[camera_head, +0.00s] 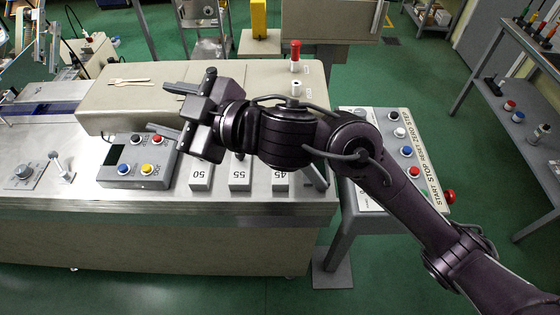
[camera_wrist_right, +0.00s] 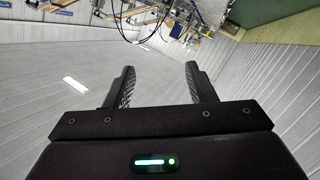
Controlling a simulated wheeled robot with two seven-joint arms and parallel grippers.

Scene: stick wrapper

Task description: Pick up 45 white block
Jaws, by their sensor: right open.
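The white block marked 45 (camera_head: 280,183) stands on the metal worktop near its front right edge. Its upper part is hidden behind my right arm. Blocks marked 55 (camera_head: 240,182) and 50 (camera_head: 200,182) stand in a row to its left. My right gripper (camera_head: 158,108) is open and empty, up and to the left of the blocks, pointing left. In the right wrist view its two fingers (camera_wrist_right: 160,85) are apart with nothing between them. My left gripper is not in view.
A control box with coloured buttons (camera_head: 138,168) sits left of the blocks. A button panel (camera_head: 405,165) stands to the right. My right arm spans the space above the blocks.

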